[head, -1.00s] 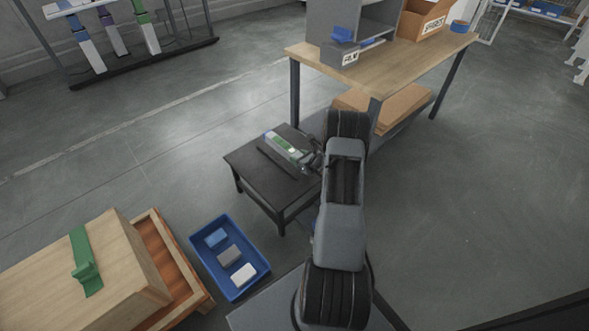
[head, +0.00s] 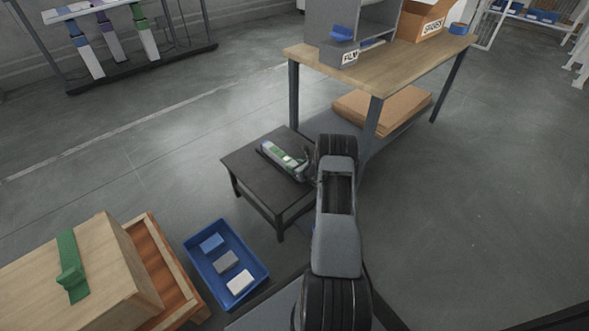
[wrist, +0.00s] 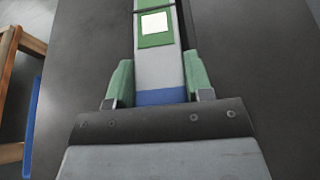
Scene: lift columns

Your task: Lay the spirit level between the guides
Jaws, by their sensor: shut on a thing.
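The spirit level (head: 280,155) is a pale grey bar with green patches and a blue end, over the low black table (head: 243,160). In the wrist view, my gripper (wrist: 162,86) has its green fingers on both sides of the level (wrist: 160,66) near the blue end. My gripper (head: 306,168) is shut on it at its near right end in the head view. A thin dark guide strip runs close along the level; the other guide is hard to make out. I cannot tell whether the level touches the tabletop or hangs just above it.
A wooden workbench (head: 400,62) with a grey shelf unit stands behind the low table. A blue tray (head: 262,268) with several blocks lies on the floor, beside a wooden crate (head: 150,235). Open floor lies to the right.

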